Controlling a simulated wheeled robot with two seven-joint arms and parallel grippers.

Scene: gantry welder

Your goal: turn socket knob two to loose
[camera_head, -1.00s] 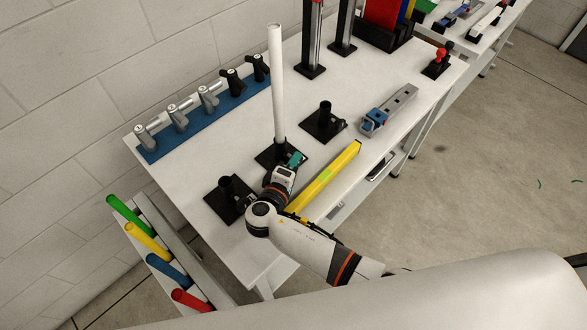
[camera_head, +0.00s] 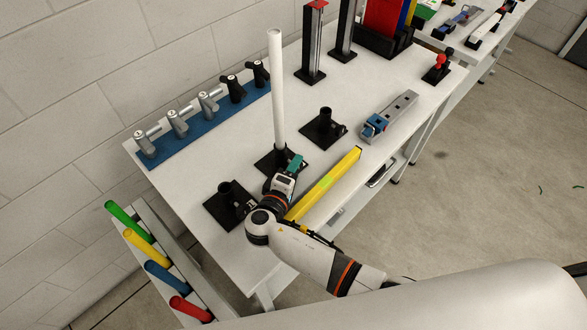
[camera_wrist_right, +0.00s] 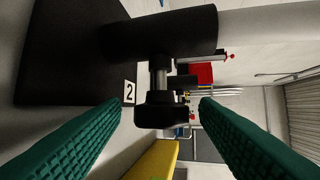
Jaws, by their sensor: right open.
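Socket two is a black socket on a square black base (camera_head: 268,160), with a white pole (camera_head: 277,90) standing upright in it. In the right wrist view the socket (camera_wrist_right: 180,35) lies across the top, beside a label "2" (camera_wrist_right: 129,93). Its black knob (camera_wrist_right: 160,112) sticks out on a metal stem. My right gripper (camera_head: 296,163) is at this socket's front right side. In the wrist view its green fingers (camera_wrist_right: 161,102) are open, one on each side of the knob, with no clear contact. The knob is hard to make out in the head view. My left gripper is out of view.
Empty black sockets stand left (camera_head: 228,204) and right (camera_head: 324,127) of socket two. A yellow bar (camera_head: 325,184) lies close to my right gripper. A blue rail with several clamps (camera_head: 205,120) runs along the back. A rack of coloured tubes (camera_head: 150,250) stands left of the table.

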